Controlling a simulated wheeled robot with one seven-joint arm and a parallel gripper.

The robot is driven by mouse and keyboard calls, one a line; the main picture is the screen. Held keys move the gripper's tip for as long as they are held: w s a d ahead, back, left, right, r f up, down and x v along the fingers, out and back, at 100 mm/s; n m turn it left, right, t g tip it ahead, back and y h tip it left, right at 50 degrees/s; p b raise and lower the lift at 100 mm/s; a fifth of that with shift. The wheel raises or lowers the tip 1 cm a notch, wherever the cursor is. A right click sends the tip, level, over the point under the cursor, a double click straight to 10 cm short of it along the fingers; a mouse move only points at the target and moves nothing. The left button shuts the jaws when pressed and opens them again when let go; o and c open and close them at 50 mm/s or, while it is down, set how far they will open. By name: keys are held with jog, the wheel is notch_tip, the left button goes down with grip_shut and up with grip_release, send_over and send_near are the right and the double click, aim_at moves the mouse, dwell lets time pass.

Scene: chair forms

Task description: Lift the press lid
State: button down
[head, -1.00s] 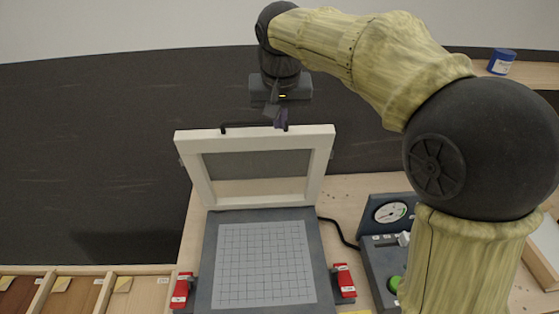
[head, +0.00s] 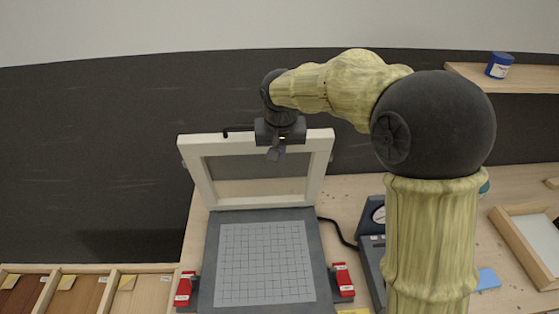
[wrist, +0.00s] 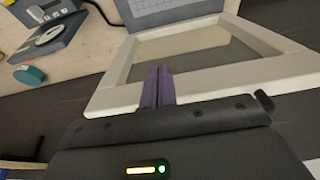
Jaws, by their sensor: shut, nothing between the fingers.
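The press lid (head: 196,170) is a pale frame with a clear window, standing raised and tilted back at the rear of the grey press base (head: 213,265). A grid sheet (head: 267,262) lies on the base. The lid also shows in the wrist view (wrist: 115,98). A dark handle shows at the left of the lid's top edge in the head view; my wrist hides its right part. My gripper (head: 276,153) is shut and empty, in front of the lid's upper part in the head view. In the wrist view its purple fingers (wrist: 158,80) are together over the lid frame; contact is unclear.
Red clamps (head: 184,289) and (head: 342,279) flank the base. A gauge box (head: 371,220) stands to the right, partly behind my arm. A tray (head: 525,248) is at far right, a blue jar (head: 499,65) on a shelf, and wood-sample bins (head: 85,290) at front left.

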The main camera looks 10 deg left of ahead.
jog(key=s+f, duration=0.1)
jog(key=s+f+p, duration=0.1)
jog(key=s, duration=0.1)
jog(key=shift+s+d, duration=0.1)
jog(key=shift+d, duration=0.3)
dwell(0.4)
jog(key=shift+s, duration=0.15)
dwell(0.8)
